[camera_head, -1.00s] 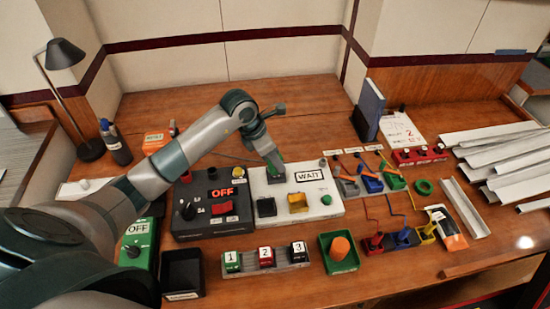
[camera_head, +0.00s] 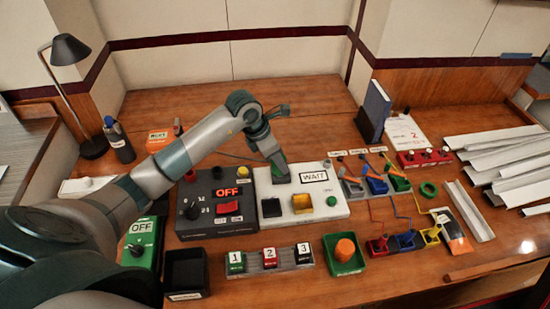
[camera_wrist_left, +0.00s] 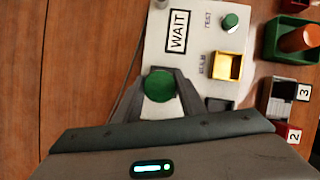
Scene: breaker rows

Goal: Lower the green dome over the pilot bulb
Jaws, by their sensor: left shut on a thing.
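My left gripper (camera_head: 280,172) is over the back left part of the white WAIT panel (camera_head: 335,210). In the left wrist view the gripper (camera_wrist_left: 160,90) is shut on the round green dome (camera_wrist_left: 159,86), one finger on each side. The dome is seen from above, close over the panel; I cannot tell whether it touches it. The pilot bulb does not show; anything under the dome is hidden by it and the fingers. My right gripper is not in view.
The panel carries a yellow open-topped box (camera_wrist_left: 229,66), a dark square block (camera_head: 271,208) and a green knob (camera_wrist_left: 230,21). A black OFF panel (camera_head: 215,205) adjoins on the left. Numbered blocks (camera_head: 269,258) and a green tray (camera_head: 360,264) stand in front. Bare table lies behind.

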